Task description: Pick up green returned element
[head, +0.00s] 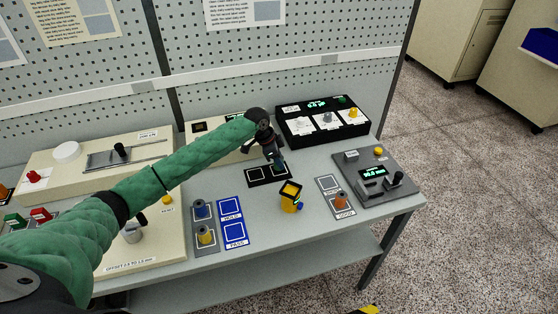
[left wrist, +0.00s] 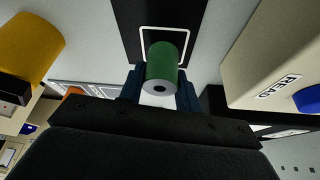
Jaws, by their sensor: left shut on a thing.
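The green returned element (left wrist: 162,62) is a small green cylinder with a grey end and a dark centre hole, seen in the left wrist view. My left gripper (left wrist: 160,88) is shut on it, with a blue-grey finger on each side. Behind the element is a black pad (left wrist: 127,22) with a white square outline. I cannot tell whether the element touches the pad. In the head view my left gripper (head: 278,164) points down over the same pad (head: 257,182), and the gripper and arm mostly hide the element. My right gripper is not in view.
Cylinders stand on a grey strip (head: 206,222) beside blue squares (head: 233,208). A black instrument box (head: 325,121) and a grey meter (head: 376,176) stand at the right. Bare table lies in front.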

